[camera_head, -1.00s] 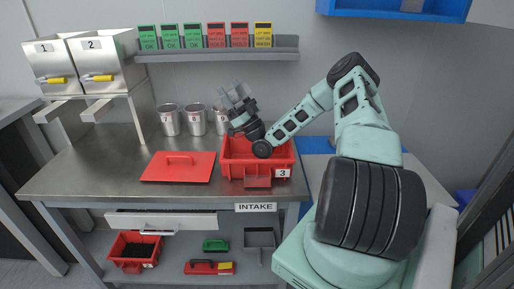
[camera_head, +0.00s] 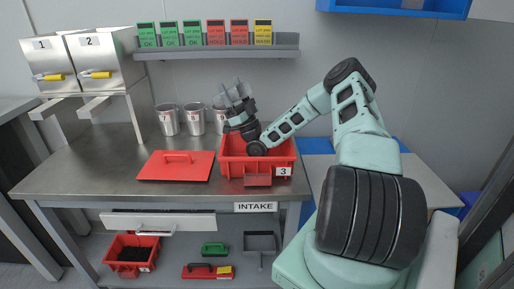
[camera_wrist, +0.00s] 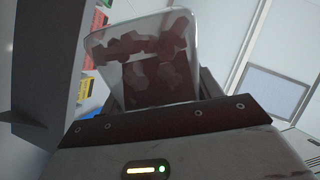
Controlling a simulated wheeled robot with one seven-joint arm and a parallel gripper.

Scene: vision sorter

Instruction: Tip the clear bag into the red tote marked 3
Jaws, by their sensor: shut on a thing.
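The red tote (camera_head: 232,167) stands on the steel bench with a white label 3 on its front. It is open at the top; its inside is partly hidden behind my wrist. My gripper (camera_head: 237,104) is above the tote's back left part, with its fingers pointing upward. In the wrist view my gripper (camera_wrist: 155,118) is shut on the clear bag (camera_wrist: 140,80). The bag holds several dark reddish chunky pieces and stands up beyond the jaws. In the head view the bag is too small and grey to make out clearly.
A red lid (camera_head: 178,170) with a handle lies left of the tote. Metal cans (camera_head: 194,120) stand behind it, one partly hidden by my gripper. A shelf with coloured cards (camera_head: 215,53) runs above. Bins 1 and 2 (camera_head: 106,62) are at the left. The bench's front left is clear.

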